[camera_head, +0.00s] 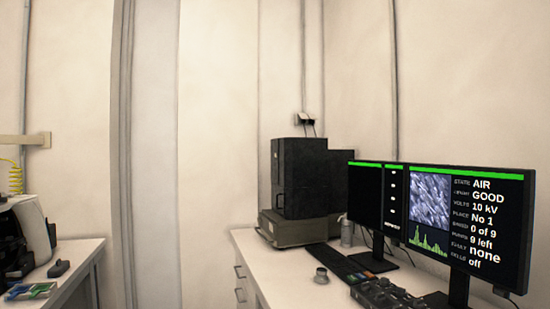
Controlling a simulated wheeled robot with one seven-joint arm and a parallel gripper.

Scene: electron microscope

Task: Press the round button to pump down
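A white machine (25,232), partly cut off by the left edge, stands on the left bench; it looks like the microscope. I cannot make out a round button on it. A small round dark-topped object (321,275) sits on the right desk; I cannot tell whether it is a button. The right monitor (470,222) reads STATE AIR, 10 kV, PLACE No 1, 0 of 9, 9 left and none. My gripper is not in view.
The right desk (262,268) carries a black box unit (303,178) on a grey base, a keyboard (340,264), a dark control panel (388,296) and a spray bottle (347,231). A left monitor (366,198) stands behind. A gap separates the desk from the left bench (75,262).

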